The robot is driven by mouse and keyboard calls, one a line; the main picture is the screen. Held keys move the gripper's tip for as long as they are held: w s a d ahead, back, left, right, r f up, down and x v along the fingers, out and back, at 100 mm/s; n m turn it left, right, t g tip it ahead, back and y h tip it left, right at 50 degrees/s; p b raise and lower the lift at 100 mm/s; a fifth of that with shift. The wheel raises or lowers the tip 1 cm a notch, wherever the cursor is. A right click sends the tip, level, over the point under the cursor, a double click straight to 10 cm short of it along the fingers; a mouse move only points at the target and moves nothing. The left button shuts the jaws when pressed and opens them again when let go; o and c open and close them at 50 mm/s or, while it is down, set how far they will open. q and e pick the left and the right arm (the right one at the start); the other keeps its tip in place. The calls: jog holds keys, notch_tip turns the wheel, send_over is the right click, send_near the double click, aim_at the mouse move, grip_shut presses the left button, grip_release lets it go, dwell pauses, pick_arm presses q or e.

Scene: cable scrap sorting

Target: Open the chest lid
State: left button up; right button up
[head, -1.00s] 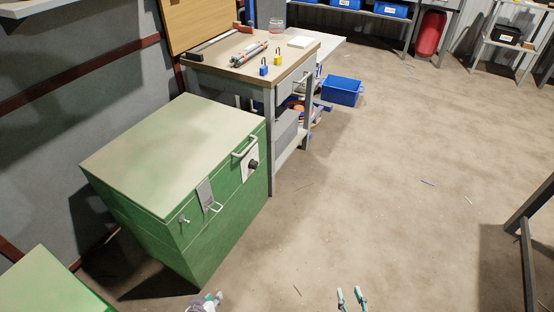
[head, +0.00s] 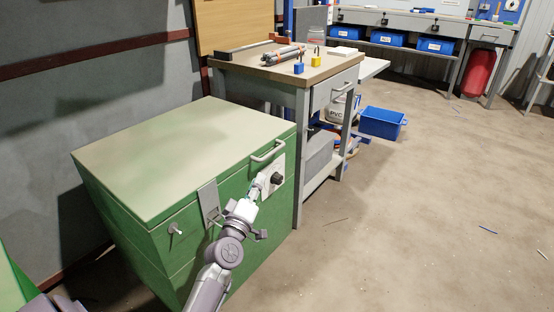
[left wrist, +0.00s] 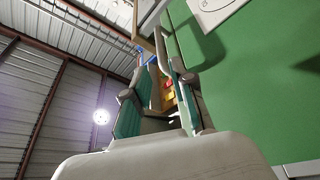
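The green chest (head: 235,235) stands at the left with its pale-topped lid (head: 190,150) shut. A light bar handle (head: 267,151) is on the lid's front edge. A grey hasp (head: 209,200) hangs further left. My left gripper (head: 262,184) is at the chest front, just below the handle and beside the knob plate. In the left wrist view its teal fingers (left wrist: 158,100) stand apart beside the green front (left wrist: 250,90). A grey bar, perhaps the handle, shows near the right finger; contact is unclear. My right gripper is out of view.
The floor (head: 420,220) at the right is mostly clear.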

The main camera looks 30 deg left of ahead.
aim_at(272, 152)
pick_arm(q)
jog(key=b+x, duration=0.3)
jog(key=x, duration=1)
jog(key=shift+c, duration=0.2)
grip_shut()
